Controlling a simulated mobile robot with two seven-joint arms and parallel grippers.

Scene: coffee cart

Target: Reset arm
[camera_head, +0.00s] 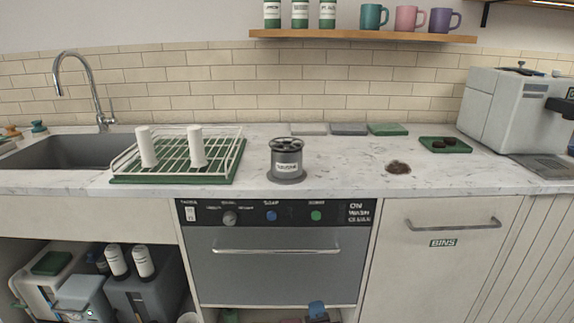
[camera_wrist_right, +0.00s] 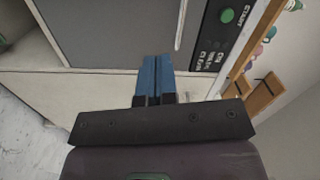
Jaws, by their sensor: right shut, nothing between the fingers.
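My right gripper (camera_head: 317,309) shows at the bottom of the head view, low in front of the lower part of the dishwasher (camera_head: 278,265). Only its blue fingertips show there. In the right wrist view its blue fingers (camera_wrist_right: 153,80) are together with nothing between them. The dishwasher's control panel (camera_wrist_right: 222,30) shows sideways in that view. My left gripper is in neither view.
The counter holds a white dish rack (camera_head: 240,150) with two white cylinders, a grey labelled canister (camera_head: 287,162), a brown pile of grounds (camera_head: 398,167), and a coffee machine (camera_head: 505,105). Handles on the dishwasher (camera_head: 275,251) and bins door (camera_head: 452,225) stick out.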

